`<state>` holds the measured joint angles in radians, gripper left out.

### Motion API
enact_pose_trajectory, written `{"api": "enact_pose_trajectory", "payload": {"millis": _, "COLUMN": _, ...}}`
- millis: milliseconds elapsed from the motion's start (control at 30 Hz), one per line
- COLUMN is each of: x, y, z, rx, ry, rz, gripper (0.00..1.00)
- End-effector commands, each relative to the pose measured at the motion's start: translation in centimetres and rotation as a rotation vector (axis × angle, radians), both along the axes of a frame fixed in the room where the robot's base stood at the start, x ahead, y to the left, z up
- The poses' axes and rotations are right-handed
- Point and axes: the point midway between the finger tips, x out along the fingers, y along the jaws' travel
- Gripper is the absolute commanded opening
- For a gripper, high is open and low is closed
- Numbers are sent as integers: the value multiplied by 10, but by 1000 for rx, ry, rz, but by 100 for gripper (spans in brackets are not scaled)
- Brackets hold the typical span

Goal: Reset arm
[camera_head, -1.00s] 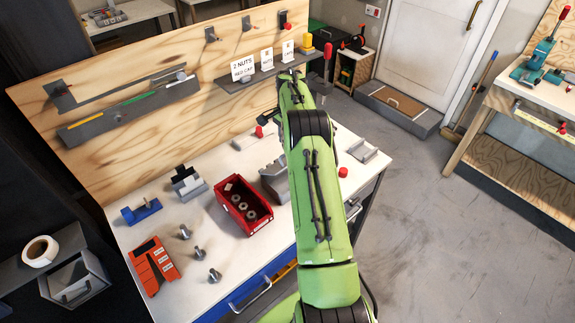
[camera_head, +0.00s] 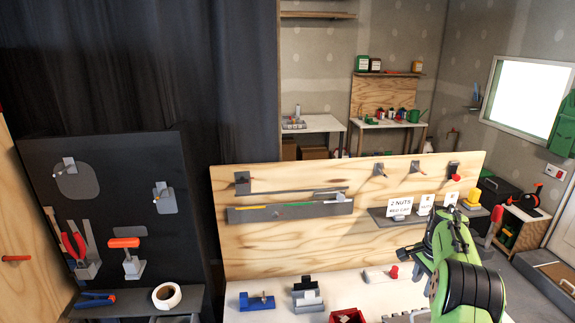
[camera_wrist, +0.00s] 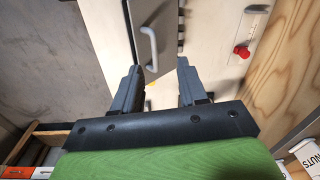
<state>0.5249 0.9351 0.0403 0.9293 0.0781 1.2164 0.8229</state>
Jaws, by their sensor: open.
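My green arm stands at the lower right of the head view, in front of the plywood back panel (camera_head: 300,245). My gripper shows in the wrist view (camera_wrist: 161,88) with its two dark fingers apart and nothing between them. In the head view my gripper's fingertips are hidden or too small to make out.
The white workbench (camera_head: 345,285) holds a blue holder (camera_head: 257,301), a grey holder (camera_head: 308,296) and a red bin (camera_head: 347,317). A tape roll (camera_head: 167,296) lies at left.

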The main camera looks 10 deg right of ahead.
Motion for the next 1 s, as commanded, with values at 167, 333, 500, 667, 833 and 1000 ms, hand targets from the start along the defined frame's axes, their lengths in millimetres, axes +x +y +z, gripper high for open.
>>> {"api": "enact_pose_trajectory", "payload": {"millis": 167, "x": -28, "y": 84, "z": 92, "rx": -76, "ry": -79, "rz": 325, "gripper": 42}}
{"api": "enact_pose_trajectory", "payload": {"millis": 333, "x": -92, "y": 158, "z": 145, "rx": -151, "ry": -151, "rz": 624, "gripper": 42}}
{"api": "enact_pose_trajectory", "payload": {"millis": 500, "x": -178, "y": 217, "z": 160, "rx": -228, "ry": -226, "rz": 915, "gripper": 42}}
{"api": "enact_pose_trajectory", "payload": {"millis": 667, "x": -260, "y": 253, "z": 138, "rx": -302, "ry": -298, "rz": 1171, "gripper": 42}}
{"api": "enact_pose_trajectory", "payload": {"millis": 833, "x": -307, "y": 269, "z": 109, "rx": -352, "ry": -346, "rz": 1336, "gripper": 42}}
{"api": "enact_pose_trajectory", "payload": {"millis": 1000, "x": -315, "y": 271, "z": 104, "rx": -358, "ry": -350, "rz": 1366, "gripper": 42}}
